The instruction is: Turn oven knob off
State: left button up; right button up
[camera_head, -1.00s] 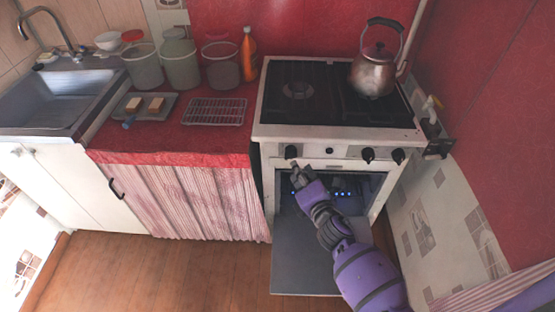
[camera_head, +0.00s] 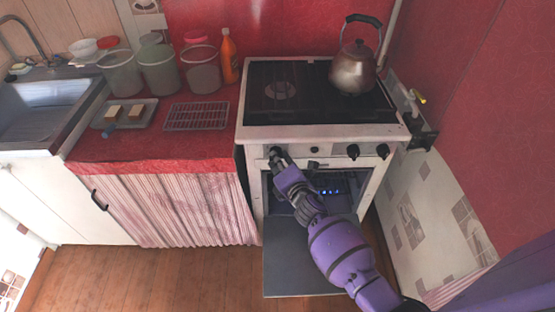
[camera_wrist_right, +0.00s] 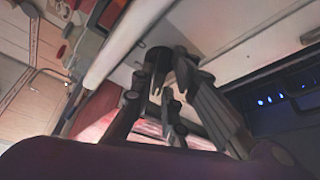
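The white oven (camera_head: 330,133) has a front panel with black knobs. The leftmost knob (camera_wrist_right: 157,58) shows in the right wrist view as a dark shape at my fingertips; in the head view my gripper mostly covers it. Two more knobs, one (camera_head: 353,151) and another (camera_head: 382,151), sit at the right of the panel. My right gripper (camera_head: 277,156) is at the leftmost knob. In the wrist view its fingers (camera_wrist_right: 167,75) are apart, with a gap between them; contact with the knob is unclear. My left gripper is not in view.
The oven door (camera_head: 300,265) hangs open below my right arm, with blue lights (camera_head: 335,190) inside. A kettle (camera_head: 354,68) stands on the stovetop (camera_head: 275,105). Jars, an orange bottle (camera_head: 228,58) and a rack (camera_head: 196,116) stand on the red counter left of the oven.

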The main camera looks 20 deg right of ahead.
grip_shut()
pick_arm(q)
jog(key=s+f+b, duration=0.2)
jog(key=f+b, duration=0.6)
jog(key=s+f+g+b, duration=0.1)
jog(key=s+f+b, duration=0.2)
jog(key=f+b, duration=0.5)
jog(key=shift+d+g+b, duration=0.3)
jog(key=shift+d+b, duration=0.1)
jog(key=shift+b, duration=0.05)
pick_arm(e)
jog(key=shift+w+a+f+m+t+h, duration=0.1)
jog(key=shift+m+t+h, duration=1.05)
jog(key=shift+m, duration=3.4)
jog(key=shift+s+a+m+t+h, duration=0.1)
jog(key=shift+m+t+h, duration=1)
jog(key=shift+m, duration=3.5)
jog(key=shift+w+a+f+m+t+h, duration=0.1)
jog(key=shift+m+t+h, duration=1)
jog(key=shift+m, duration=3.45)
jog(key=shift+r+m+g+h, duration=0.1)
jog(key=shift+m+g+h, duration=0.2)
jog(key=shift+g+h, duration=0.05)
